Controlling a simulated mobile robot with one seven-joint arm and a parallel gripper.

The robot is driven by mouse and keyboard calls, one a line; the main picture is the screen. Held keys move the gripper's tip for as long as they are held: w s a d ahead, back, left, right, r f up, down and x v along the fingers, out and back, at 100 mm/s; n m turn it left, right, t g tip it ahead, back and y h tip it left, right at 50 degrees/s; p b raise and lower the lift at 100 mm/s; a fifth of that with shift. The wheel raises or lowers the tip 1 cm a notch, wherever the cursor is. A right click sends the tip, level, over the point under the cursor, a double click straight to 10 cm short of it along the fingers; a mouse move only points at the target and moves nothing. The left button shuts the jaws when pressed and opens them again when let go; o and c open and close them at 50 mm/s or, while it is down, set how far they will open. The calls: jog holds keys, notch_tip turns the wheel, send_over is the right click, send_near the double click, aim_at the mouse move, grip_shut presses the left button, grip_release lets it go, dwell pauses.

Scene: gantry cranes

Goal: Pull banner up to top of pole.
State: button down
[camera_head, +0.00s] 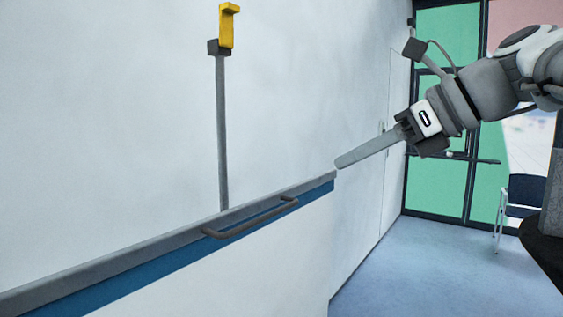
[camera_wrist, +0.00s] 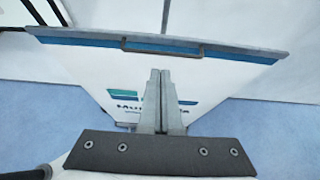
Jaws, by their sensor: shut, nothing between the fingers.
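The white banner (camera_head: 230,275) has a grey top bar (camera_head: 110,261) with a blue strip and a dark handle (camera_head: 252,224) on its front. A thin grey pole (camera_head: 222,130) rises behind the bar, with a yellow hook (camera_head: 227,30) at its top, well above the bar. My gripper (camera_head: 339,164) is shut and empty, near the right end of the bar in the head view. In the wrist view the closed fingers (camera_wrist: 160,73) point toward the handle (camera_wrist: 160,48), apart from it in the picture. They partly cover the printed logo on the banner (camera_wrist: 210,75).
A white wall stands behind the pole. A dark blue chair (camera_head: 525,193) and green glazed panels (camera_head: 440,145) are at the right. The blue floor (camera_head: 420,270) to the right of the banner is clear.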

jog(key=w+a+f, duration=0.2)
jog(key=f, duration=0.5)
jog(key=w+a+f, duration=0.1)
jog(key=w+f, duration=0.2)
jog(key=f, duration=0.3)
jog(key=b+x, duration=0.2)
jog(key=x, duration=0.8)
jog(key=r, duration=0.2)
jog(key=r+p, duration=0.1)
jog(key=r, duration=0.1)
jog(key=shift+a, duration=0.4)
jog(key=shift+r, duration=0.15)
